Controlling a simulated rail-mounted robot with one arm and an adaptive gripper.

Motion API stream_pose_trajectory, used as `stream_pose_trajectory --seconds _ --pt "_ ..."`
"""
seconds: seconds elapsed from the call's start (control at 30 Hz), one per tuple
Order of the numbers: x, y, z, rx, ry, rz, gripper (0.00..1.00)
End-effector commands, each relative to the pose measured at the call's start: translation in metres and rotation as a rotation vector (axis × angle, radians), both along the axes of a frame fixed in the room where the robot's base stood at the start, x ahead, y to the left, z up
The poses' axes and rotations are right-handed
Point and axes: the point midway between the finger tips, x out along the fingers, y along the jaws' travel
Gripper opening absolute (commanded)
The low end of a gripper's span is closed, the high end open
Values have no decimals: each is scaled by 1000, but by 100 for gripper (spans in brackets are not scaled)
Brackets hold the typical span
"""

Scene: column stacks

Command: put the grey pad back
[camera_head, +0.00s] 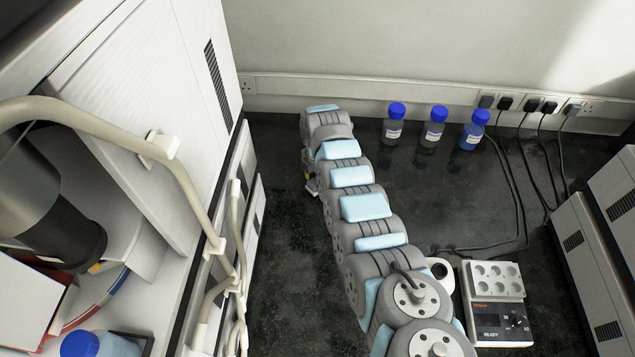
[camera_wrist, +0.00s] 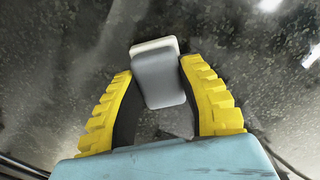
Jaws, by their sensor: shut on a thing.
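My gripper (camera_wrist: 157,72) has two yellow ribbed fingers, shut on the grey pad (camera_wrist: 160,84) in the wrist view. The pad is a small rounded grey block with a whitish far end. It sits between the fingertips, with the dark speckled bench behind it. I cannot tell how high it is above the bench. In the head view my arm hides most of the gripper; a small part (camera_head: 312,186) shows left of the arm, beside the white instrument. The pad cannot be made out there, and I cannot make out a place for it.
A tall white instrument (camera_head: 150,130) with pale tubing stands left. Three blue-capped bottles (camera_head: 433,132) stand at the back, near plugged-in cables (camera_head: 520,180). A heater block (camera_head: 494,300) and a white mug (camera_head: 441,272) are right of my arm. The dark bench (camera_head: 275,240) is clear between instrument and arm.

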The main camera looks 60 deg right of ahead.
Motion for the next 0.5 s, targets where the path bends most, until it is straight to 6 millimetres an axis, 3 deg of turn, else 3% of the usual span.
stream_pose_trajectory --seconds 0.43,0.47,0.5 --pt "0 0 -7 -1 0 0 2" --pt "-1 0 -7 -1 0 0 46" --pt "-1 0 -6 -1 0 0 57"
